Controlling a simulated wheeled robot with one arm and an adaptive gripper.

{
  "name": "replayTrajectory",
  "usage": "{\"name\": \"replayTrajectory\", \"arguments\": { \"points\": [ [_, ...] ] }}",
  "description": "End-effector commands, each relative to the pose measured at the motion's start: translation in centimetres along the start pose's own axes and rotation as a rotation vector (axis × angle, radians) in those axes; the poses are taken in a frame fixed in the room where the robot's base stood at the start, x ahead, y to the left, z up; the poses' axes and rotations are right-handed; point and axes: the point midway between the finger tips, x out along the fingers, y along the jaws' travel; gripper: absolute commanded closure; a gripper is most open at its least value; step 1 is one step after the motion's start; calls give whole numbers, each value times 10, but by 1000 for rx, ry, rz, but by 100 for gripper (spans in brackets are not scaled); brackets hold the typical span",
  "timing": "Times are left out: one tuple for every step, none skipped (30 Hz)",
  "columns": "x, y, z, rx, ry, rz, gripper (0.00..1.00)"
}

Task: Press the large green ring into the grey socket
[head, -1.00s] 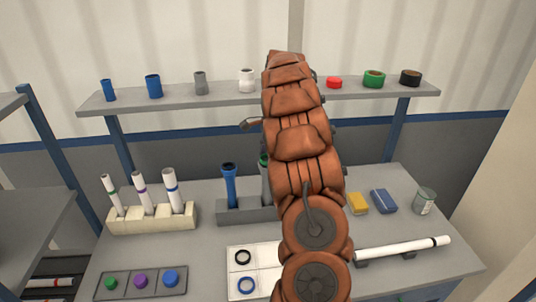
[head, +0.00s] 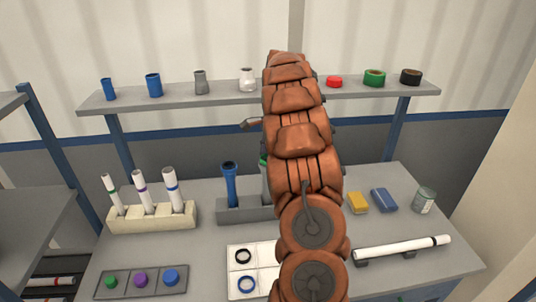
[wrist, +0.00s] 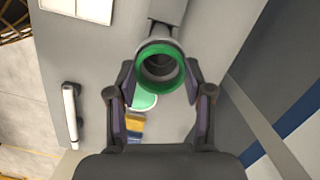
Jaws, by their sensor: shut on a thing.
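The large green ring (wrist: 160,68) sits between my two fingertips in the wrist view. My gripper (wrist: 161,78) is shut on it from both sides. The dark bore of the grey socket shows through the ring's opening, so the ring is lined up over or around the socket's mouth; how deep it sits I cannot tell. In the head view my arm covers the gripper. A sliver of green (head: 263,160) shows at the top of the upright grey socket (head: 265,185), which stands in the grey rack (head: 240,210) beside a blue pipe.
Blue (head: 383,200) and yellow (head: 358,203) blocks, a can (head: 424,200) and a white pipe (head: 403,247) lie to the right. A white tray (head: 240,271) with rings is in front. A pale green round thing (wrist: 143,102) is partly hidden below the ring. A shelf (head: 215,97) runs behind.

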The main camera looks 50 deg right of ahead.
Motion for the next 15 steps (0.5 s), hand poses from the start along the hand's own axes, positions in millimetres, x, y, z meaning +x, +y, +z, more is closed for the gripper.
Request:
{"name": "replayTrajectory", "arguments": {
  "points": [
    [0, 0, 0, 0, 0, 0, 66],
    [0, 0, 0, 0, 0, 0, 48],
    [0, 0, 0, 0, 0, 0, 44],
    [0, 0, 0, 0, 0, 0, 41],
    [0, 0, 0, 0, 0, 0, 38],
    [0, 0, 0, 0, 0, 0, 33],
    [0, 0, 0, 0, 0, 0, 30],
    [0, 0, 0, 0, 0, 0, 27],
    [0, 0, 0, 0, 0, 0, 23],
    [0, 0, 0, 0, 0, 0, 20],
    [0, 0, 0, 0, 0, 0, 20],
    [0, 0, 0, 0, 0, 0, 20],
    [0, 0, 0, 0, 0, 0, 20],
    [0, 0, 0, 0, 0, 0, 20],
    [0, 0, 0, 0, 0, 0, 20]
  ]
}}
